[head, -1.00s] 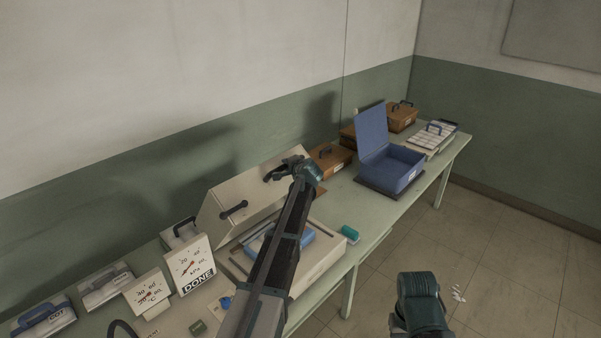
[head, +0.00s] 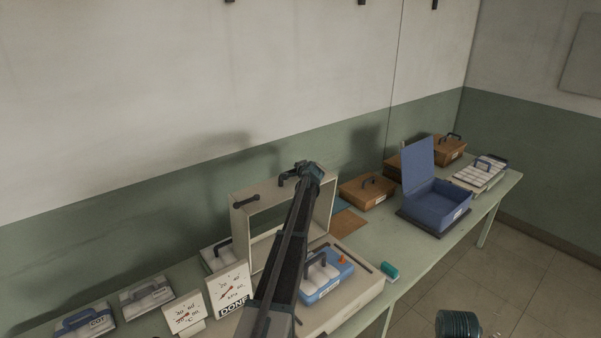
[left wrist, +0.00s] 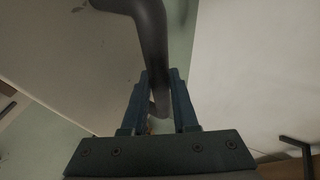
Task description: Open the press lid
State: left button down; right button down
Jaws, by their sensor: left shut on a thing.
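The press is a cream box with a base (head: 362,296) on the table and a hollow lid (head: 325,214) standing steeply raised at its back. The lid has a dark handle (head: 246,201) at its left and another under my left gripper (head: 299,172). My left gripper is shut on that second handle; in the left wrist view its blue fingers (left wrist: 160,90) close around the dark bar (left wrist: 151,35). A blue block with a dark handle (head: 328,284) lies in the base, partly behind my left arm. Of my right arm only a ribbed part shows at the bottom edge.
A blue open box (head: 440,206), brown boxes (head: 367,192) and a teal roll (head: 390,272) are to the right. The wall is close behind the lid.

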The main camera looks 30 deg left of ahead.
dwell(0.3)
pick_arm(q)
jog(key=c, duration=0.7)
grip_release()
jog(key=shift+r, duration=0.1)
jog(key=p+v, duration=0.5)
jog(key=v, duration=0.8)
jog(key=shift+s+d+p, duration=0.3)
jog(key=shift+p, duration=0.05)
